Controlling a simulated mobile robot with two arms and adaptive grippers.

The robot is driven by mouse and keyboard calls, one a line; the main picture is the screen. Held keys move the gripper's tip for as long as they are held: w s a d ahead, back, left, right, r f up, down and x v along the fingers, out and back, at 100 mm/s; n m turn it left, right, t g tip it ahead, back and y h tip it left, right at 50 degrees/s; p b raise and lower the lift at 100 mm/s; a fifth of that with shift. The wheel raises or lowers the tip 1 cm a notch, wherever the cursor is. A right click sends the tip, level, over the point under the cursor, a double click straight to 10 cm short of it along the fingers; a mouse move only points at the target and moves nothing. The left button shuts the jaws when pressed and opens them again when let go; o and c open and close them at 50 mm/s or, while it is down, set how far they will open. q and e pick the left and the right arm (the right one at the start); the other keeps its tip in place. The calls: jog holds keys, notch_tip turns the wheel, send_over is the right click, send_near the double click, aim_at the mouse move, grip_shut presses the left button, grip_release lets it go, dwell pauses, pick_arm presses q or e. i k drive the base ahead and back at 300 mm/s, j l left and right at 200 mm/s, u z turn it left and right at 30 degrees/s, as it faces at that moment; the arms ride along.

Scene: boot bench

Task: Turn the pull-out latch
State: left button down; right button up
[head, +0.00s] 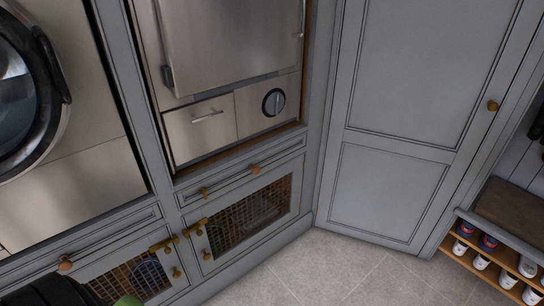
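Two small brass latch-like fittings are on the low grey cabinets, one on the left mesh door (163,244) and one at the upper left of the right mesh door (196,228). Small brass knobs sit just below each. I cannot tell which is the pull-out latch, or its exact turn position. A shallow drawer front (240,178) with two wooden knobs is above the right mesh door. Neither gripper can be made out. A dark shape and a green piece at the bottom left edge are cut off and unclear.
A steel appliance (236,45) with a dark dial (273,102) is above the drawer. A round-doored machine (18,90) stands at the left. A tall grey cupboard door (400,110) is at the right, beside a wooden shoe rack (478,268). The tiled floor (340,275) in front is clear.

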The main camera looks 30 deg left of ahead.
aim_at(202, 190)
jog(key=j+u, duration=0.1)
jog(key=u, duration=0.35)
jog(key=j+u, duration=0.15)
jog(key=u, duration=0.3)
jog(key=j+u, duration=0.15)
jog(key=u, duration=0.3)
